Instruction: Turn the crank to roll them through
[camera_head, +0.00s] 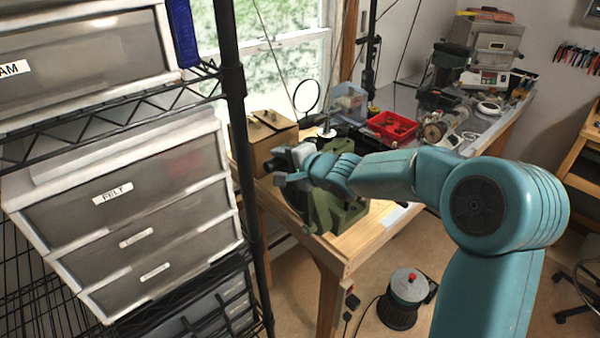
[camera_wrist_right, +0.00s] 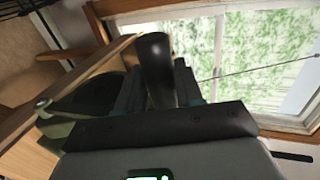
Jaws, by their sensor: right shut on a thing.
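The green rolling mill (camera_head: 328,207) stands on the near end of the wooden workbench (camera_head: 345,247). Part of its green body (camera_wrist_right: 60,130) shows at the left of the right wrist view. My right gripper (camera_head: 285,168) reaches in from the right, in front of the mill's upper part. In the right wrist view its two dark fingers (camera_wrist_right: 158,85) are shut on a dark rounded crank handle (camera_wrist_right: 154,52), which sticks up between them. My left gripper is not in view.
A wooden block with fittings (camera_head: 268,137) stands behind the gripper. A red tray (camera_head: 392,126) and tools lie farther along the bench. A black wire rack (camera_head: 232,95) with drawers (camera_head: 130,200) stands close on the left. A dark canister (camera_head: 405,300) sits on the floor.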

